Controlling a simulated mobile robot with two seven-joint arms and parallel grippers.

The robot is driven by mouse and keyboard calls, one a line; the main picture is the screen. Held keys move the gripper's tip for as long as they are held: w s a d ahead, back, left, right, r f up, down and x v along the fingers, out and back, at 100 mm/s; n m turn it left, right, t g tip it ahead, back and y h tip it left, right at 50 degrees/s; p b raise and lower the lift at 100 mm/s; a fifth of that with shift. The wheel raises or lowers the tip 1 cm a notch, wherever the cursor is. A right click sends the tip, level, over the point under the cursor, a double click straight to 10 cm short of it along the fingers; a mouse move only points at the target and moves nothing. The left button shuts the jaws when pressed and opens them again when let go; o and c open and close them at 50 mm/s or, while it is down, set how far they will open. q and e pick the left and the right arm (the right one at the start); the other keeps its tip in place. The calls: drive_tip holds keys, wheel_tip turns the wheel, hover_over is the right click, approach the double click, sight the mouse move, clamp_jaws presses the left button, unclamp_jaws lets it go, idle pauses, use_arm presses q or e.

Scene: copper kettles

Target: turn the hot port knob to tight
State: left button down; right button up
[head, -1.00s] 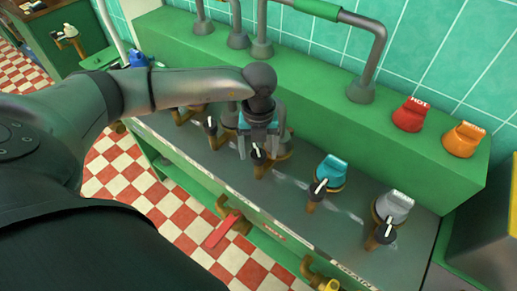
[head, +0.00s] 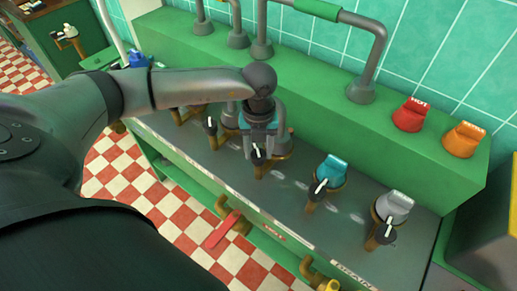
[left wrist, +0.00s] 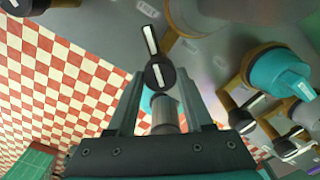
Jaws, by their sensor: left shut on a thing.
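My left gripper (head: 259,144) points down over the grey counter. It is shut on a small black knob (head: 257,157) with a white pointer, which sits at the front of a brass port fitting (head: 279,151). In the left wrist view the black knob (left wrist: 160,75) shows at the fingertips, its pointer standing nearly upright in the picture. A red cap marked HOT (head: 410,115) stands on the green ledge. I cannot tell which port is the hot one, and no tight mark is readable. My right gripper is not in view.
A teal cap (head: 331,170) and a grey cap (head: 396,204) sit on ports to the right, each with a black knob. An orange cap (head: 463,139) stands on the green ledge (head: 300,90). Pipes rise behind the gripper. A red lever (head: 222,229) is below the counter's front edge.

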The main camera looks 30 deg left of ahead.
sight(258, 154)
use_arm(q)
drive_tip(key=shift+m, duration=0.3)
drive_tip(key=m+b, duration=0.1)
drive_tip(key=m, duration=0.3)
drive_tip(key=shift+m, duration=0.3)
drive_tip(key=m+b, duration=0.2)
drive_tip(key=m, duration=0.2)
drive_tip(key=shift+m, duration=0.3)
drive_tip(key=shift+c, duration=1.5)
unclamp_jaws()
wheel_tip(258, 154, up, 15)
drive_tip(key=p, duration=0.1)
drive_tip(key=shift+r, duration=0.15)
